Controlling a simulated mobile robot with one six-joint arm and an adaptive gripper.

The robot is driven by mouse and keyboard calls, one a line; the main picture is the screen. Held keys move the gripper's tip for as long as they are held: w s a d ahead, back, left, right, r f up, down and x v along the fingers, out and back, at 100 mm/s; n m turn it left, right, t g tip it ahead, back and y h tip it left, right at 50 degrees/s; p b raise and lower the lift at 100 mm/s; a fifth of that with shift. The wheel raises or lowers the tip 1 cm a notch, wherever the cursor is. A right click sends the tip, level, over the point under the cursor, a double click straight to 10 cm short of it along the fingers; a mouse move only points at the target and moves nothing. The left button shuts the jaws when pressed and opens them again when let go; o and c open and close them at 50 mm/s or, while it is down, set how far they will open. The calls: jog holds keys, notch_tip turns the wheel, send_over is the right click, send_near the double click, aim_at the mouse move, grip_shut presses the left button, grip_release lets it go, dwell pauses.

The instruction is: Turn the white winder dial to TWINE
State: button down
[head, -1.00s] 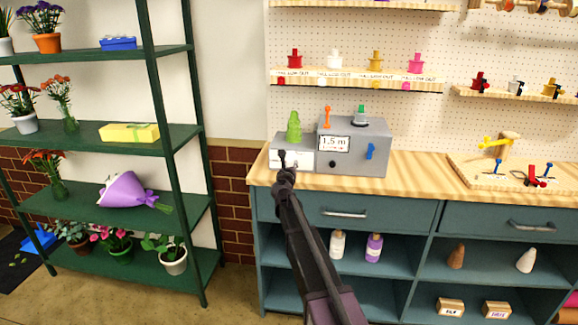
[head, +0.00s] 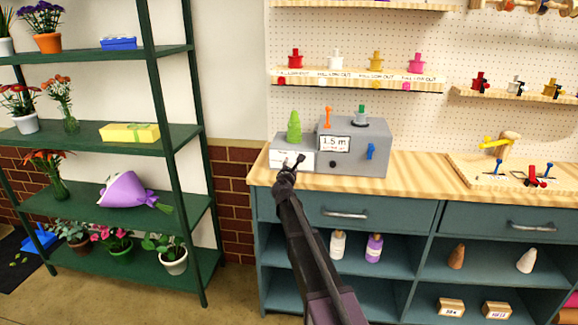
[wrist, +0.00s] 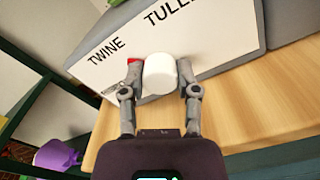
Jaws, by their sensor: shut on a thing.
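The white winder dial (wrist: 160,75) sits on the white label panel (wrist: 215,40) of the grey winder box (head: 368,140). TWINE is printed at the panel's left and TULLE to its right. My gripper (wrist: 160,68) is shut on the dial, one finger on each side. A small red mark (wrist: 134,61) shows beside the dial at the left fingertip, on the TWINE side; whether it is the dial's pointer is hard to tell. In the head view my gripper (head: 290,163) is at the panel's front and hides the dial.
The box bears a green cone (head: 293,126), an orange lever (head: 328,117), a green knob (head: 361,113) and a blue lever (head: 370,151). A display (head: 335,144) reads 1.5 m. A green shelf rack (head: 160,135) stands at left. Bare wooden counter (head: 420,170) lies right.

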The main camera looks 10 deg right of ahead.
jog(key=shift+w+a+m, duration=0.1)
jog(key=shift+w+m, duration=0.05)
jog(key=shift+m, duration=1.15)
jog(key=shift+c, duration=1.7)
grip_release()
jog(key=shift+s, duration=0.3)
jog(key=v, duration=1.1)
jog(key=shift+s, duration=0.25)
